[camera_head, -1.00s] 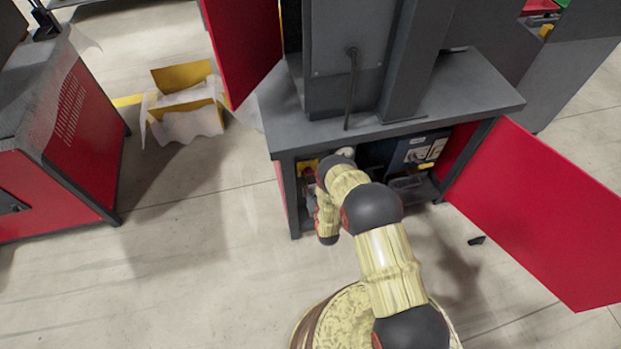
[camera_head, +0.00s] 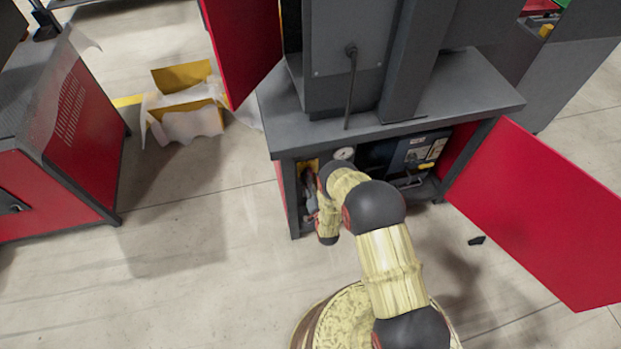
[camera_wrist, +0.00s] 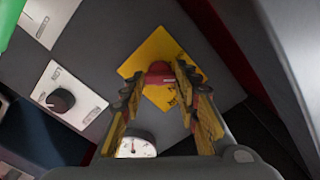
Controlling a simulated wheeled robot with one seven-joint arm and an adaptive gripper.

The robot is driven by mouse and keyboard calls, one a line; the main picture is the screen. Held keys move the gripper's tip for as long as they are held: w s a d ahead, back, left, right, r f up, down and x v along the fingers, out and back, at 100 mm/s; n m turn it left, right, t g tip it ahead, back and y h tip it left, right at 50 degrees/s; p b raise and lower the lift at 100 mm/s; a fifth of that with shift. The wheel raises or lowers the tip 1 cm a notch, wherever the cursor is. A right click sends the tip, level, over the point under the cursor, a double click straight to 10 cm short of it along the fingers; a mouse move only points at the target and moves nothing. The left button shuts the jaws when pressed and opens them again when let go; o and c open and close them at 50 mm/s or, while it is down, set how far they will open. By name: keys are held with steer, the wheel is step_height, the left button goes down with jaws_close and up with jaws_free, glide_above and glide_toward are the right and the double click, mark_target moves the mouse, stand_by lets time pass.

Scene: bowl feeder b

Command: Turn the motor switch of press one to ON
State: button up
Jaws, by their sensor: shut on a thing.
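A red switch knob (camera_wrist: 159,69) stands on a yellow plate (camera_wrist: 140,64) on the grey panel inside the press cabinet. In the wrist view my gripper (camera_wrist: 154,80) reaches to this plate, with a finger on each side of the knob, and is shut on it. The fingers hide part of the plate, so I cannot read the knob's setting. In the head view a bit of the yellow plate (camera_head: 309,165) shows, and my wrist hides most of the knob's area. A black knob on a white plate (camera_wrist: 62,100) sits apart to the left.
The cabinet's red door (camera_head: 545,210) stands open on the right. The grey tabletop (camera_head: 450,90) overhangs the opening. A blue-grey box (camera_head: 415,150) is inside at right.

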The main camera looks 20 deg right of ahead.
steer(key=shift+m, duration=4.7)
steer(key=o, duration=1)
steer(key=shift+o, duration=0.8)
steer(key=shift+s, duration=0.1)
steer(key=s, duration=1.1)
steer(key=shift+s, duration=0.4)
